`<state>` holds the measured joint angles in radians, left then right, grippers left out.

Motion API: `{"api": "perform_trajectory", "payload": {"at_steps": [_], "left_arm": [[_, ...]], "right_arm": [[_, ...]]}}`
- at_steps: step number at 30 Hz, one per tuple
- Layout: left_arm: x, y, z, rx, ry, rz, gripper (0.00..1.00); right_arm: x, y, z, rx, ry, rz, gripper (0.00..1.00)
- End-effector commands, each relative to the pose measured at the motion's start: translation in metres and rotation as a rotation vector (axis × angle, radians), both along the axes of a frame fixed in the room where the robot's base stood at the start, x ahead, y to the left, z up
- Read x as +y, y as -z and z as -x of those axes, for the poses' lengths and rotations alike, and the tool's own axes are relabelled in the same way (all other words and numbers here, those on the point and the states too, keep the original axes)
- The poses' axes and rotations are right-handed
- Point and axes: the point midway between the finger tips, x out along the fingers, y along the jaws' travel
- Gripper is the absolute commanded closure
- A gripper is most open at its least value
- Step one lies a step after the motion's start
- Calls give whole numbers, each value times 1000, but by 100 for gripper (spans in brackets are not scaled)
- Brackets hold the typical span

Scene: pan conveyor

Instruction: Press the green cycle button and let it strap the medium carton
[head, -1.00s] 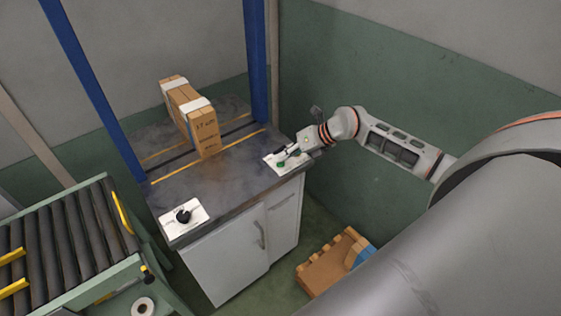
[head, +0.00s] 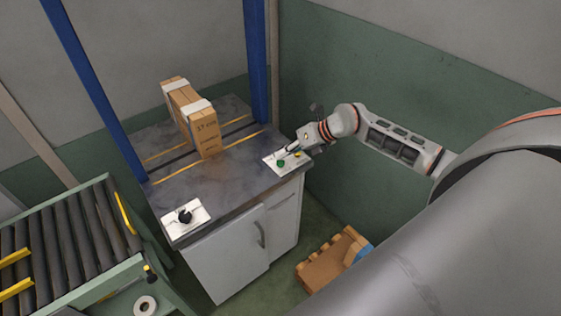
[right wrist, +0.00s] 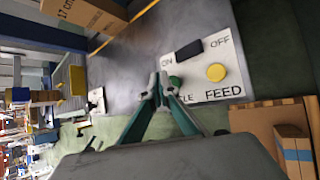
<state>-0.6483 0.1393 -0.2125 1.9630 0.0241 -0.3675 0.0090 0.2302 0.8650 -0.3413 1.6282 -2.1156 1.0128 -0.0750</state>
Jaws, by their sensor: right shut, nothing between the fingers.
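The carton (head: 207,134), brown with white bands across its top, stands upright on the dark strapping table (head: 185,178) between the blue posts. Its printed side shows partly in the right wrist view (right wrist: 88,13). The green cycle button (head: 281,163) sits on a white panel (head: 272,157) at the table's right corner. In the right wrist view the green button (right wrist: 176,82) is partly hidden behind my fingertips. My right gripper (head: 290,149) is shut and empty, just above the panel beside the green button; it looks apart from it in the head view. My left gripper is out of view.
The panel also holds a yellow feed button (right wrist: 216,72) and a black on/off switch (right wrist: 188,50). A black knob (head: 184,216) sits on the near-left corner.

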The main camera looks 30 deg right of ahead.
Motion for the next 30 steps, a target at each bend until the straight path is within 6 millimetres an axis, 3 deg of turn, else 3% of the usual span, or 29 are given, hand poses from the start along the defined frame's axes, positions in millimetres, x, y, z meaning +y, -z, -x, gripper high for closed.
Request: {"api": "perform_trajectory", "payload": {"at_steps": [20, 30], "left_arm": [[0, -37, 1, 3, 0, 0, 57], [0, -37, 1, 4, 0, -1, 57]], "right_arm": [[0, -49, 0, -1, 0, 0, 100], [0, -50, 0, -1, 1, 0, 100]]}}
